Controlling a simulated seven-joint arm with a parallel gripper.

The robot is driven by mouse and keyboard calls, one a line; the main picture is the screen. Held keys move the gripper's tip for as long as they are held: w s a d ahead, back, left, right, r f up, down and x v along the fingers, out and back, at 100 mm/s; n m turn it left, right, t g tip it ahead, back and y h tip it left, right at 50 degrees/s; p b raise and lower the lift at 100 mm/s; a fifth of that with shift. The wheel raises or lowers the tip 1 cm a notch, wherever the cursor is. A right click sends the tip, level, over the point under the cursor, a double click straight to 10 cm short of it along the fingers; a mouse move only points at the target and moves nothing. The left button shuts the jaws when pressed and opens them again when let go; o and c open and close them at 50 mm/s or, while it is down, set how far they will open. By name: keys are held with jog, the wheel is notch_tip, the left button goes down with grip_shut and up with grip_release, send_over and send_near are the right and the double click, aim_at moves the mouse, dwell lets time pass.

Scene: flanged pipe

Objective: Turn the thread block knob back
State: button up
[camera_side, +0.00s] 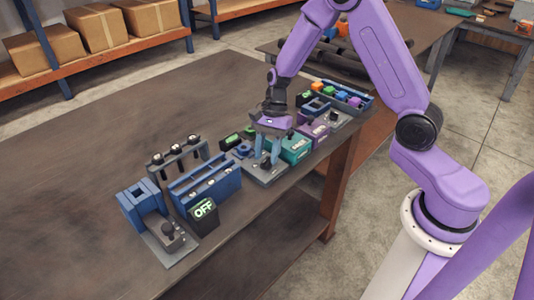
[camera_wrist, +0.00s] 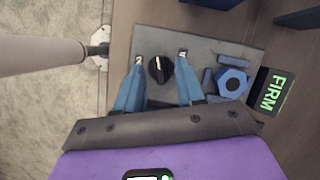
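A round black knob (camera_wrist: 158,70) with a white mark on its top sits on a grey plate (camera_wrist: 205,50) in the wrist view. My gripper (camera_wrist: 160,56) points down at it, with one blue finger on each side of the knob and a gap visible between them. I cannot tell whether a finger touches it.
A teal labelled box (camera_side: 294,147) and a purple box (camera_side: 315,129) stand right of my gripper. The table's left part is clear.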

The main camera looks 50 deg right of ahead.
jog(key=shift+a+f, duration=0.1)
jog(key=shift+f, duration=0.25)
grip_shut()
jog(key=n+g+h, duration=0.1)
jog(key=n, duration=0.3)
jog(key=shift+w+a+n, duration=0.1)
jog(key=shift+n, duration=0.2)
jog(key=shift+a+n+g+h, duration=0.1)
jog(key=shift+n+g+h, duration=0.35)
jog(key=shift+n, duration=0.85)
jog(key=shift+n+g+h, duration=0.35)
jog(key=shift+n+h, duration=0.1)
jog(key=shift+n, duration=0.85)
jog(key=shift+w, duration=0.1)
